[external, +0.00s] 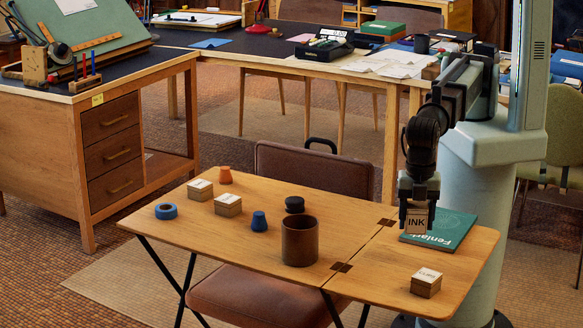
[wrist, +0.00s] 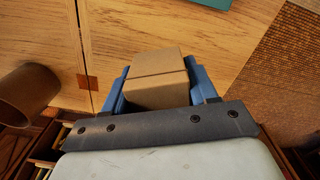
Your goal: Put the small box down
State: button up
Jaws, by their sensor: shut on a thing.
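My gripper (external: 417,212) is shut on a small cardboard-brown box (external: 417,222) whose face reads INK. It holds the box upright at the right part of the folding table (external: 340,200), in front of a teal book (external: 452,229). In the wrist view the box (wrist: 157,79) sits between my blue fingers (wrist: 158,88), with wooden table top around it. I cannot tell whether the bottom of the box touches anything.
A brown cup (external: 300,242) stands left of my gripper, and another small box (external: 426,283) lies near the front right corner. Two more boxes (external: 200,190) (external: 228,205), a blue tape roll (external: 166,211) and small weights (external: 259,221) are at the left. Bare wood lies between cup and front box.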

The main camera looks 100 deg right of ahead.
aim_at(417, 205)
jog(key=shift+f, duration=3.65)
jog(key=shift+f, duration=0.15)
jog(key=o, duration=1.1)
notch_tip(417, 205, up, 12)
jog(key=shift+r, duration=0.2)
